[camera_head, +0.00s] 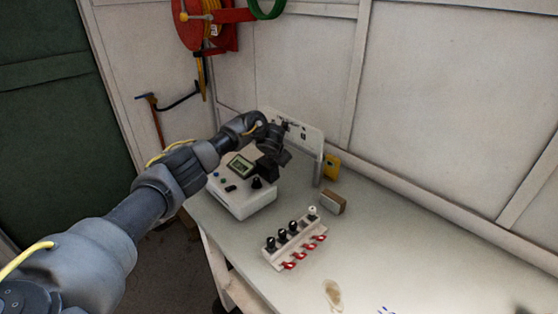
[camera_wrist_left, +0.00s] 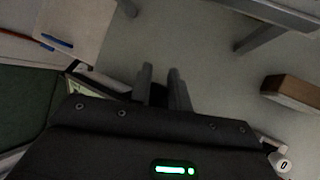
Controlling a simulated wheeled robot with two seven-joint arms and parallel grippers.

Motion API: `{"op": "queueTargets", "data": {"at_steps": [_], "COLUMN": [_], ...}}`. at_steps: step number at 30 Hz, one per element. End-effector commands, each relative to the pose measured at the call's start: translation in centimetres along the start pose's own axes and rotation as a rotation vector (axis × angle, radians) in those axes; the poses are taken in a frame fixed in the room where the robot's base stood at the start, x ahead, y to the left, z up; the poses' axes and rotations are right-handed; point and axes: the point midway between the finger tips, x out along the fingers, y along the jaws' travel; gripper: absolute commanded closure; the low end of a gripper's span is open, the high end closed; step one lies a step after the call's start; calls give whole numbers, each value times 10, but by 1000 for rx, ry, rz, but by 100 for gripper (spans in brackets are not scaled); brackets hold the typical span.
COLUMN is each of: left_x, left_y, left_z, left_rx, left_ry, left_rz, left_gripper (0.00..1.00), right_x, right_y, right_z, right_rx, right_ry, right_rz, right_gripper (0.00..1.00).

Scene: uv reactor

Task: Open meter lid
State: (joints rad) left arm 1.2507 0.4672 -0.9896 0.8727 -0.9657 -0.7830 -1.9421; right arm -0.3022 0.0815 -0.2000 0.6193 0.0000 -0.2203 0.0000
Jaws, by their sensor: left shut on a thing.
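The white meter (camera_head: 236,200) sits at the table's left end, with a small screen (camera_head: 240,165), buttons and a black knob on it. Its small black lid (camera_head: 266,170) is at the back right of its top, partly hidden by my gripper. My left gripper (camera_head: 282,157) is over this lid, its fingers close together and shut on it. In the left wrist view the two fingers (camera_wrist_left: 163,75) nearly meet; the lid between them is too dark to make out, and its angle cannot be told. My right gripper is not in view.
A white upright panel (camera_head: 307,139) stands behind the meter. A rack (camera_head: 293,246) with black-capped vials and red parts stands in front. A brown and white block (camera_head: 333,202) and a yellow object (camera_head: 332,165) lie right. The right side of the table (camera_head: 430,255) is mostly clear.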

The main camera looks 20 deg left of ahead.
Motion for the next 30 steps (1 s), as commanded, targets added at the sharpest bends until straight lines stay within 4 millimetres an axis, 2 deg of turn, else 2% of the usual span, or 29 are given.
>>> {"op": "queueTargets", "data": {"at_steps": [19,20,23,30], "left_x": [3,3,3,2], "left_y": [-3,-3,-3,1], "left_z": [-4,-5,-4,-4], "left_rx": [5,5,4,0], "left_ry": [5,5,5,4], "left_rz": [-6,-6,-5,-1], "left_gripper": [100,78,65,62], "right_x": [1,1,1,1], "right_y": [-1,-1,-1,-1], "right_z": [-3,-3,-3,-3], "right_rx": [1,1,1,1], "right_ry": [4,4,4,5], "right_rz": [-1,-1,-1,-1], "right_gripper": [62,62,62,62]}}
